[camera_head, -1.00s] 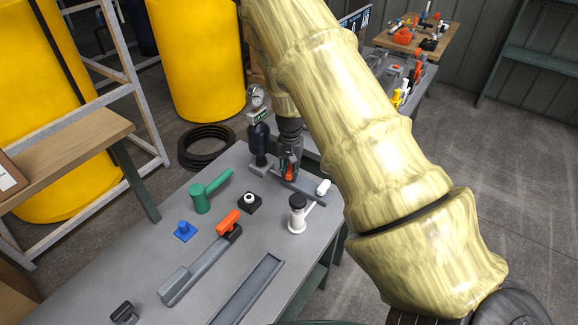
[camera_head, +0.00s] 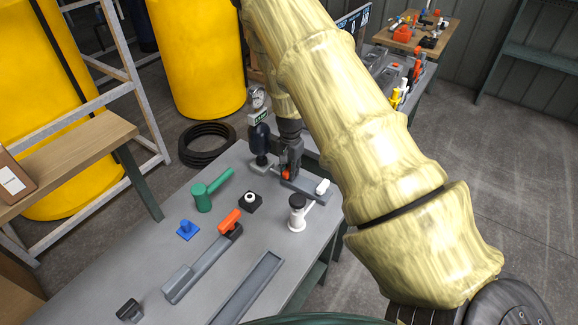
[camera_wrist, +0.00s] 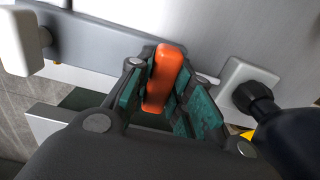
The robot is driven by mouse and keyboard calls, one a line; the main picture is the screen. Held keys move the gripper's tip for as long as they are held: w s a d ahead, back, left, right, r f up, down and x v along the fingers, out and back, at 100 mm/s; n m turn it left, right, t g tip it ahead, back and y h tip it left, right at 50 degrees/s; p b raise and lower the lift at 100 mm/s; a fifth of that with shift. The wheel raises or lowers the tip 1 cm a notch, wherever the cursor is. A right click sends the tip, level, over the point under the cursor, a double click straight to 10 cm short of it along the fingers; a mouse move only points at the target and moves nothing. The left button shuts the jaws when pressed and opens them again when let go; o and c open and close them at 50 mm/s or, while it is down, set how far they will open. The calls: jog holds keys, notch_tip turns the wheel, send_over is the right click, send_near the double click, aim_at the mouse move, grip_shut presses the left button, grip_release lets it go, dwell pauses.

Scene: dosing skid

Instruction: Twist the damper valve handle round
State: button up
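The orange handle (camera_wrist: 164,78) stands up from a grey bar-shaped body (camera_wrist: 95,40) in the wrist view. In the head view the handle (camera_head: 286,175) is a small orange patch, mostly hidden by my gripper (camera_head: 291,170). My gripper (camera_wrist: 168,85) reaches down over the handle. Its teal-padded fingers are on either side of it. Narrow gaps seem to show beside the handle, so the fingers look open around it; light contact on one side cannot be ruled out.
A gauge post with a dark bulb (camera_head: 260,138) stands close behind my gripper; its dark bulb (camera_wrist: 285,125) also shows at right in the wrist view. A white knob (camera_head: 322,187) is at the bar's end. A second orange-handled fitting (camera_head: 229,221), green handle (camera_head: 204,197) and white cylinder (camera_head: 297,213) stand nearby.

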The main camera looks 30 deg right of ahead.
jog(key=o, duration=0.8)
jog(key=shift+c, duration=0.2)
jog(key=shift+r, duration=0.1)
jog(key=shift+r+p, duration=2.15)
jog(key=shift+r, duration=1.25)
